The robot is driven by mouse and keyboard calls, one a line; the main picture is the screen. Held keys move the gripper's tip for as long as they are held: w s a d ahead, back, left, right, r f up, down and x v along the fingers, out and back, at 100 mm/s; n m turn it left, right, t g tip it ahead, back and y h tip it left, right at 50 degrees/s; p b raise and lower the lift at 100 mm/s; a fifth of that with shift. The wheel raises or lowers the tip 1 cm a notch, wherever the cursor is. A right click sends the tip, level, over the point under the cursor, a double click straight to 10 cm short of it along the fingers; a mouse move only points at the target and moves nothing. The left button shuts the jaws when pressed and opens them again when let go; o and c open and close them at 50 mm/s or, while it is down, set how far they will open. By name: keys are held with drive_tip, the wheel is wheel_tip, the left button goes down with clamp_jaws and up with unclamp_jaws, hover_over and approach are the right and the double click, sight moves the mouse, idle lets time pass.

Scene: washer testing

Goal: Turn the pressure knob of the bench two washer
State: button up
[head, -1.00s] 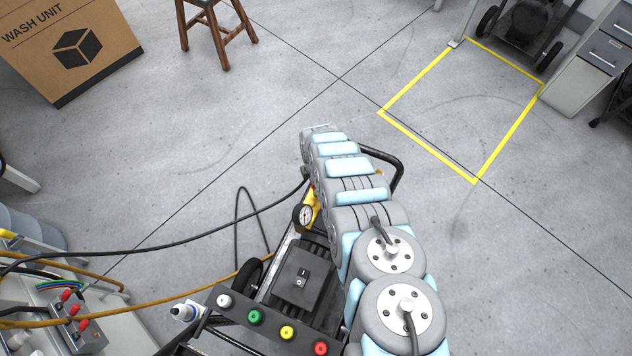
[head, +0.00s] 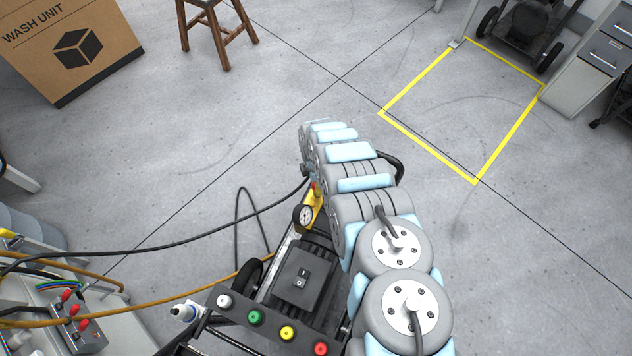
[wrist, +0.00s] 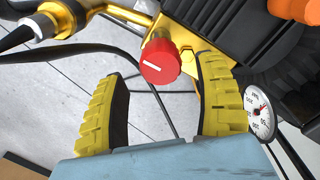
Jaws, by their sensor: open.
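The red pressure knob (wrist: 159,62) with a white line on its face shows in the wrist view, just beyond and between my fingertips. It sits on the yellow brass pump head (wrist: 189,22) of the washer. My gripper (wrist: 158,80) is open, with one yellow ridged finger on each side; a gap shows between the left finger and the knob, and the right finger lies close to it. Whether the right finger touches the knob I cannot tell.
A pressure gauge (wrist: 258,111) sits right of my right finger; it also shows in the head view (head: 303,216). A black hose (head: 190,232) runs left from the pump. A button bar (head: 271,325) crosses the washer's near end. Floor beyond is clear up to a stool (head: 218,32).

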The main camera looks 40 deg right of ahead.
drive_tip(key=shift+s+r, duration=0.15)
drive_tip(key=shift+r, duration=0.5)
wheel_tip(320, 180, up, 9)
idle(0.9)
